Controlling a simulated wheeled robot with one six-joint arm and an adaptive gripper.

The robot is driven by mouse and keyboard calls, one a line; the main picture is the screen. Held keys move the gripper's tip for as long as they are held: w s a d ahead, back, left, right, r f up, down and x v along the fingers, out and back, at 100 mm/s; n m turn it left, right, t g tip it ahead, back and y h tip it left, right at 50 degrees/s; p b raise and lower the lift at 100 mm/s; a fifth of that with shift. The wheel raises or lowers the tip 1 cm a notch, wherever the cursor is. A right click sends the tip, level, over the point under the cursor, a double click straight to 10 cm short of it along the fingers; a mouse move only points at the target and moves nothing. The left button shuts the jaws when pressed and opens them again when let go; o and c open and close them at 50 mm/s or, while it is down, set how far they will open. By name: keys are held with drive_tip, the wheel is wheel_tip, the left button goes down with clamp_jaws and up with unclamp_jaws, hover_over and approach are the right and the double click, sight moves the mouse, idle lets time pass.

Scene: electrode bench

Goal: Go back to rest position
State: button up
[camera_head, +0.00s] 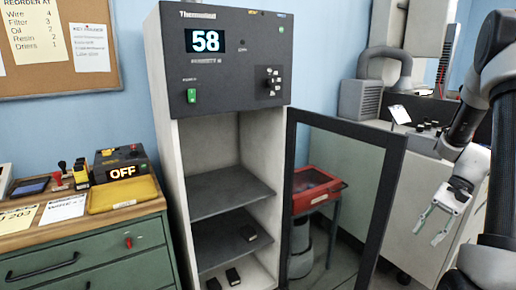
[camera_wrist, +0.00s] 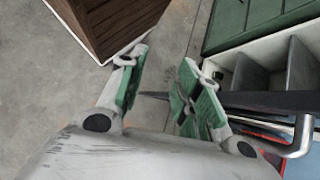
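My gripper (camera_head: 427,235) hangs at the right of the head view, fingers pointing down and to the left. It is to the right of the open cabinet door and apart from it. In the wrist view my gripper (camera_wrist: 166,62) has its two green-padded fingers spread, with only floor seen between them. It holds nothing.
A tall cabinet (camera_head: 240,100) reading 58 stands with its dark-framed glass door (camera_head: 388,195) swung open. Small dark blocks (camera_head: 233,276) lie inside on the lower levels. A green drawer unit (camera_head: 85,262) stands left, with an OFF box (camera_head: 122,162) and a yellow tray (camera_head: 123,194). A wooden box (camera_wrist: 115,20) shows in the wrist view.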

drive_tip(key=s+a+r+n+t+h, duration=0.3)
drive_tip(key=s+a+r+n, duration=0.2)
drive_tip(key=r, duration=0.5)
drive_tip(key=s+a+r+n+t+h, duration=0.4)
drive_tip(key=s+r, duration=0.4)
drive_tip(key=r, duration=0.2)
drive_tip(key=shift+s+a+n, duration=0.15)
drive_tip(key=shift+a+n, duration=0.55)
drive_tip(key=shift+a, duration=0.25)
drive_tip(key=shift+s, duration=0.15)
